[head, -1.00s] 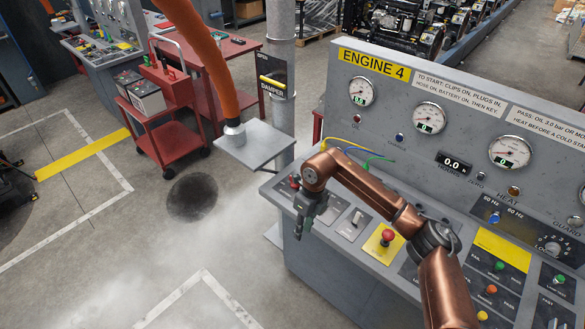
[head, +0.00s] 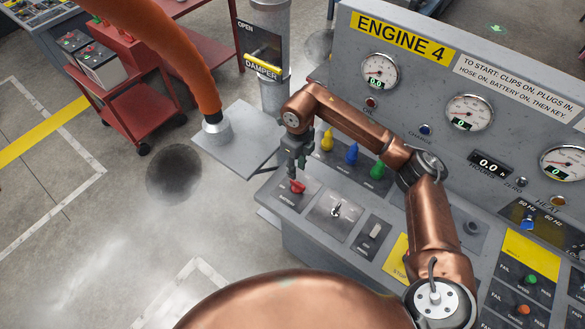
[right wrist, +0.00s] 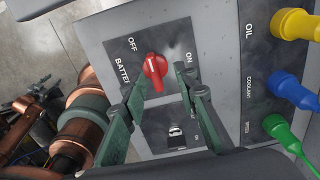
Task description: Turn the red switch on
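The red switch (head: 297,187) is a rotary knob on the sloping desk of the Engine 4 panel, at its left end. In the right wrist view the red switch (right wrist: 155,70) sits on a grey plate marked BATTERY, with OFF at its upper left and ON at its upper right. Its handle slants slightly toward the OFF side. My right gripper (head: 297,165) is just above it, pointing down. In the wrist view my right gripper (right wrist: 162,80) is open, with the knob between its fingertips; contact cannot be told. My left gripper is not in view.
Yellow (head: 327,141), blue (head: 352,153) and green (head: 377,170) plugs stand close behind the switch. A key switch (head: 336,210) is right of it. The orange hose (head: 190,50) hangs at the left, near the damper post (head: 270,90). The floor left of the desk is clear.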

